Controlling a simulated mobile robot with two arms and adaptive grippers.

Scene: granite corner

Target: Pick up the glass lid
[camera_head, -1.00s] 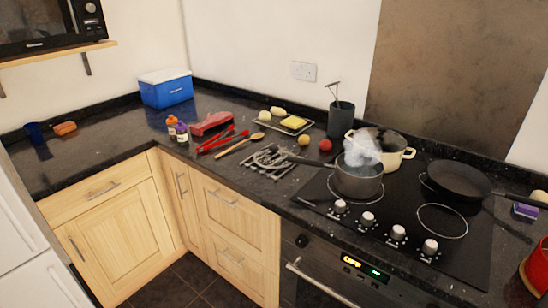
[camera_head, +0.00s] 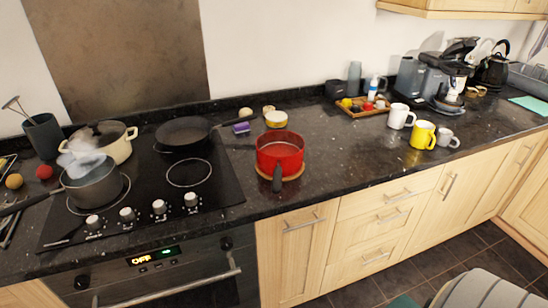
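A dark, see-through lid that looks like the glass lid (camera_head: 97,132) sits on a cream two-handled pot (camera_head: 122,149) at the back left of the hob. Steam from the grey saucepan (camera_head: 95,190) in front partly covers the pot and the lid's near side. Neither of my grippers is in view.
A black frying pan (camera_head: 183,134) is on the hob. A red pot (camera_head: 279,156) stands on a round wooden mat to its right. White (camera_head: 398,117) and yellow (camera_head: 422,136) mugs and a tray of small items (camera_head: 362,107) are further right. The counter before them is mostly clear.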

